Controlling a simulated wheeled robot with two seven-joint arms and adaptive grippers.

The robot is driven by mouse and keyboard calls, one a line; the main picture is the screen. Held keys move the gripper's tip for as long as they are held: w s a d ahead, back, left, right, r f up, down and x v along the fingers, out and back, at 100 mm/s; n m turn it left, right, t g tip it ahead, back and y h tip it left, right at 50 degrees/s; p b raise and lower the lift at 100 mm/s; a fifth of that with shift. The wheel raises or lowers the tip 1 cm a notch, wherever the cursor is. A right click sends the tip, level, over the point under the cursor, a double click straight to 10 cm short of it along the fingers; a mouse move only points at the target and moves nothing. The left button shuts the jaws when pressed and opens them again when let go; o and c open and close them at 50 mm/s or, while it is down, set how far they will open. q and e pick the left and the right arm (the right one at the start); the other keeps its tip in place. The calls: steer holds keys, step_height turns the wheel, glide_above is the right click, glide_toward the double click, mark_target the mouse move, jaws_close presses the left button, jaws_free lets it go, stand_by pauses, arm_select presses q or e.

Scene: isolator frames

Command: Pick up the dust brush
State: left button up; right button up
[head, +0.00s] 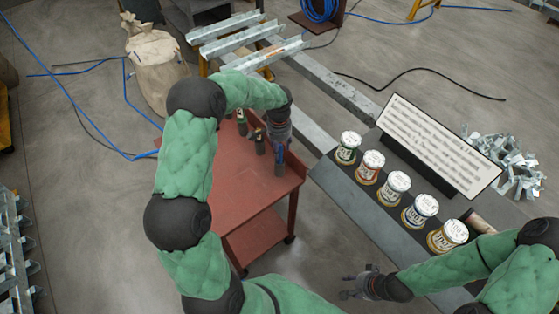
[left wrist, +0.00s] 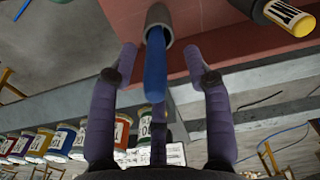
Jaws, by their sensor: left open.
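A blue handle (left wrist: 155,65), which looks like that of the dust brush, stands out of a grey round cup (left wrist: 160,20) on the red cart. My left gripper (left wrist: 162,62) is open, with one finger on each side of the handle and visible gaps. In the head view my left gripper (head: 279,148) is over the right edge of the cart, just above the cup (head: 279,169). Any bristles are hidden in the cup. My right gripper (head: 346,287) is at the bottom centre, its fingers apart and empty, away from the cart.
The red cart (head: 232,190) also carries other upright holders (head: 260,143) close to my left gripper. A grey bench (head: 345,185) to the right holds several labelled jars (head: 372,162) and a text board (head: 438,142). The front of the cart top is clear.

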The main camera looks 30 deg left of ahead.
mark_target(280, 154)
arm_select(q)
step_height(280, 154, down, 4)
steer(key=shift+d+f+b, duration=0.1)
steer(key=shift+b, duration=0.2)
jaws_close()
